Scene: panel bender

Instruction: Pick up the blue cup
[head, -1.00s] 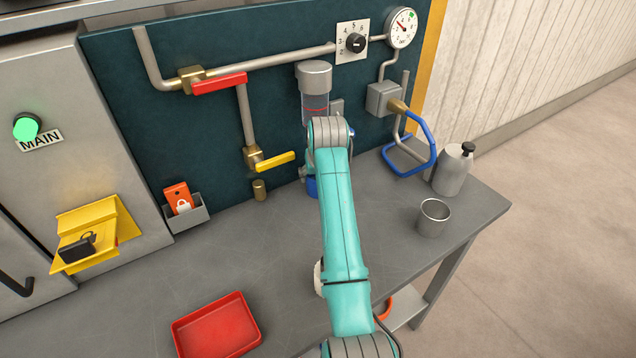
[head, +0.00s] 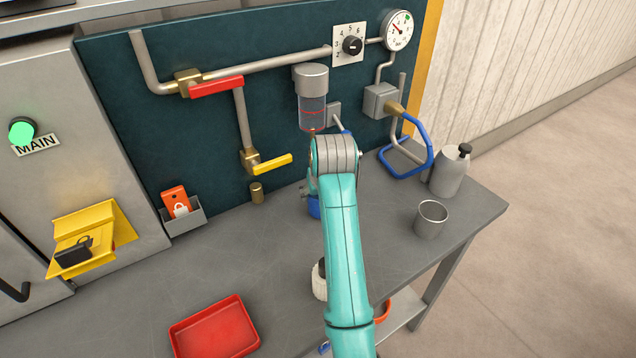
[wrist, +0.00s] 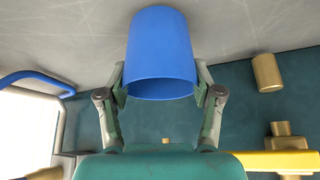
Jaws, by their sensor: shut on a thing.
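The blue cup (wrist: 160,52) is between the two fingers of my gripper (wrist: 160,88) in the wrist view, with a finger against each side. My gripper is shut on it. In the head view only a small part of the blue cup (head: 314,207) shows, to the left of my arm and below the clear filter bowl. My arm hides the rest of the cup and most of my gripper there. I cannot tell whether the cup touches the bench.
A clear filter bowl (head: 312,112) hangs above my arm's wrist. A blue hose loop (head: 424,150), a grey bottle (head: 450,171) and a metal cup (head: 431,219) are to the right. A red tray (head: 214,328) lies front left. A white object (head: 319,284) is partly hidden by my arm.

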